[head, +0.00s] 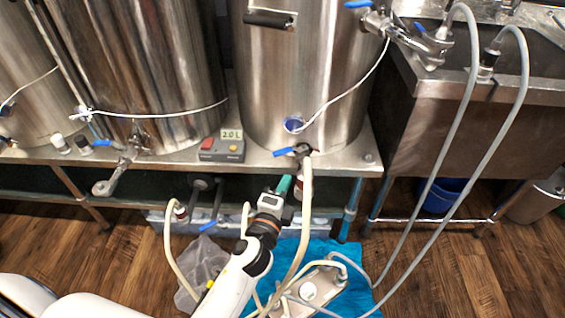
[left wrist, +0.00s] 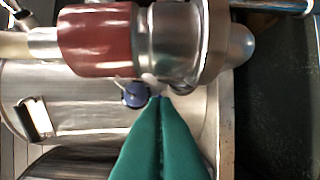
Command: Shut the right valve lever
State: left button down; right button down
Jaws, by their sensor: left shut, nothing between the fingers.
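The right valve (head: 304,150) is at the base of the right steel kettle, with a hose hanging from it. Its blue lever (head: 283,152) points left, roughly level. My left gripper (head: 286,180), with teal fingers, is shut and empty just below the valve and lever, pointing up toward them. In the left wrist view the shut fingertips (left wrist: 158,98) are close to the steel valve body (left wrist: 177,42) and a red-brown hose fitting (left wrist: 95,40). I cannot tell whether they touch. The lever is not clear in that view. My right gripper is not in view.
A left valve (head: 138,140) with a blue lever sits on the middle kettle. A pump (head: 310,290) with hoses rests on a blue cloth (head: 345,260). Grey hoses loop down at right.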

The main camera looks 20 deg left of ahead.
aim_at(274, 156)
pick_arm(q)
jog(key=shift+w+a, duration=0.45)
jog(key=shift+w, duration=0.6)
jog(key=shift+w+a, duration=0.5)
jog(key=shift+w, duration=0.55)
jog(key=shift+w+a, duration=0.45)
jog(key=shift+w, duration=0.6)
